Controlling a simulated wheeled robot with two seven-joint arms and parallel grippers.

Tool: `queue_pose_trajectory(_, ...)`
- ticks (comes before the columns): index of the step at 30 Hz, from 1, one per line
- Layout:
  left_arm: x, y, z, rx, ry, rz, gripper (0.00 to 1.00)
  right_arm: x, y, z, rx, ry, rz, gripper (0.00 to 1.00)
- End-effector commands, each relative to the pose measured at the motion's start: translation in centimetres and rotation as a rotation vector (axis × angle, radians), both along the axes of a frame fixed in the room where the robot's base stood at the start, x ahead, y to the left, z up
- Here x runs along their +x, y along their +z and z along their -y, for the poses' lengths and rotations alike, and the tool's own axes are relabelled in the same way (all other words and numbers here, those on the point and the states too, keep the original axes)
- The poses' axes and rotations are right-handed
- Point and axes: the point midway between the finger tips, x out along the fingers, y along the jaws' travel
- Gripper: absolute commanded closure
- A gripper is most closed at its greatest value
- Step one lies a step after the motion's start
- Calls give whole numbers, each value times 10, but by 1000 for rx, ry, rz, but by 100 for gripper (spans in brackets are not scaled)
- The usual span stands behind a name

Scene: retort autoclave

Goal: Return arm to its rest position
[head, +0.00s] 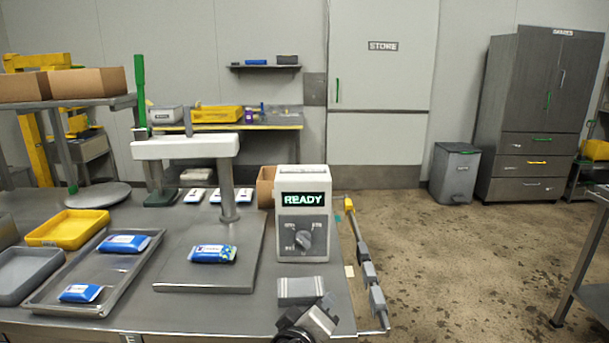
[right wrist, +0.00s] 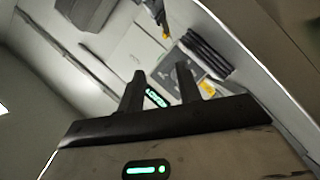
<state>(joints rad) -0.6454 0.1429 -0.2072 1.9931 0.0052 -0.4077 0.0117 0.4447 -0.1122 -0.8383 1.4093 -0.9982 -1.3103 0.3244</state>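My right gripper (head: 312,318) is low at the front of the steel table, just in front of the white control box (head: 302,222). The box has a green lit READY display (head: 303,199) and a dark dial (head: 304,240). In the right wrist view my right gripper (right wrist: 162,80) has its two dark fingers apart with nothing held between them. The lit display also shows beyond the fingers (right wrist: 156,97), tilted. My left gripper is not in view.
A blue pouch (head: 212,254) lies on a steel plate, and two more lie in a metal tray (head: 44,303). A yellow tray (head: 68,228) stands behind. A sealer-like white machine (head: 185,146) is near the middle. The floor (head: 440,265) to the right is clear.

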Motion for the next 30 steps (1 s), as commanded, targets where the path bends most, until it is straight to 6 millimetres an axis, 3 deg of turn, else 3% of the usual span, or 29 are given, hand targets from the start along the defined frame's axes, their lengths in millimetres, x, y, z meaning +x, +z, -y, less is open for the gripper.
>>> queue_pose_trajectory(8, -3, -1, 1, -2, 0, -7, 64, 14, -28, 103, -199, -94, 2, 65)
queue_pose_trajectory(12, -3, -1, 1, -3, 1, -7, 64, 18, -35, 178, -338, -160, 2, 65)
queue_pose_trajectory(18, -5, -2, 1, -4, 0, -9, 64, 16, -30, 274, -516, -243, 3, 65)
queue_pose_trajectory(24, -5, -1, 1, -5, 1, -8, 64, 8, -13, 351, -662, -312, 3, 65)
queue_pose_trajectory(30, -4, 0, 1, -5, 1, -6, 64, -29, -94, 328, -472, -147, -197, 65)
